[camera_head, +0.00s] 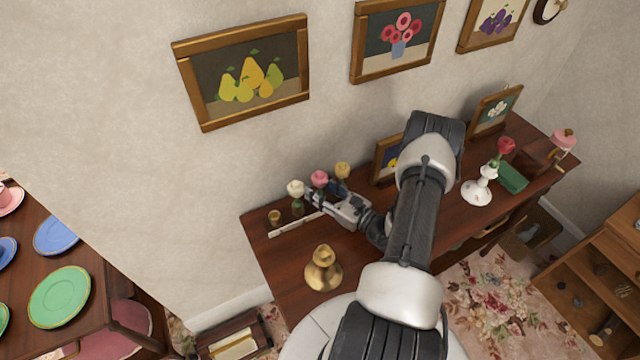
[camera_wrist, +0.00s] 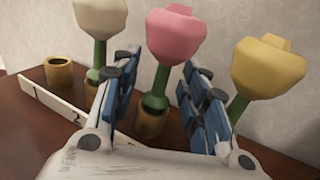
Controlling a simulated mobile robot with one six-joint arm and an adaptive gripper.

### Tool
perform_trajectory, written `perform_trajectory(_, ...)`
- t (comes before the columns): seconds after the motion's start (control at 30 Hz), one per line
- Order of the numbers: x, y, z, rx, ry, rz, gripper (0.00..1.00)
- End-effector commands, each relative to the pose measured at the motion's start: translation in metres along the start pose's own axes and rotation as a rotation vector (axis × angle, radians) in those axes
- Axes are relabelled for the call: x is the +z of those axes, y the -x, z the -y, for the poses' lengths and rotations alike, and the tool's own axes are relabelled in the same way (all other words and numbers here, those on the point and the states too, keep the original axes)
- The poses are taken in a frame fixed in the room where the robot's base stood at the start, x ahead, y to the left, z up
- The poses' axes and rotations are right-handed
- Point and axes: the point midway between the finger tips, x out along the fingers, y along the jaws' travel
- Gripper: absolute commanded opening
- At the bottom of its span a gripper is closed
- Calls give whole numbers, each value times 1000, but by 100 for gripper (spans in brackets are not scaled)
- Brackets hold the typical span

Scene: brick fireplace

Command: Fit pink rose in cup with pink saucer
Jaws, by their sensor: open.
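The pink rose (camera_head: 319,178) stands upright on a green stem in a small brass holder at the back left of the wooden cabinet. In the wrist view the pink rose (camera_wrist: 176,36) is in the middle, with its holder (camera_wrist: 151,122) below. My gripper (camera_head: 325,191) is open. In the wrist view its blue-padded fingers (camera_wrist: 163,80) are on either side of the rose's stem, which looks apart from both pads. A pink cup (camera_head: 4,193) on a pink saucer (camera_head: 12,204) is partly cut off at the left edge, on another table.
A white flower (camera_head: 296,188) and a yellow flower (camera_head: 342,170) stand close on either side of the rose. An empty brass holder (camera_head: 274,217) is at left. Blue (camera_head: 57,234) and green (camera_head: 59,296) plates cover the left table.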

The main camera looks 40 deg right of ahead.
Motion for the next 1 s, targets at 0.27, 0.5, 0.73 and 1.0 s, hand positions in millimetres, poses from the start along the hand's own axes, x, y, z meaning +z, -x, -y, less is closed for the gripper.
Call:
perform_trajectory(0.27, 0, 0, 0, 0, 0, 0, 27)
perform_trajectory(0.5, 0, 0, 0, 1, 0, 0, 11)
perform_trajectory(0.73, 0, 0, 0, 1, 0, 0, 0)
perform_trajectory(1.0, 0, 0, 0, 1, 0, 0, 0)
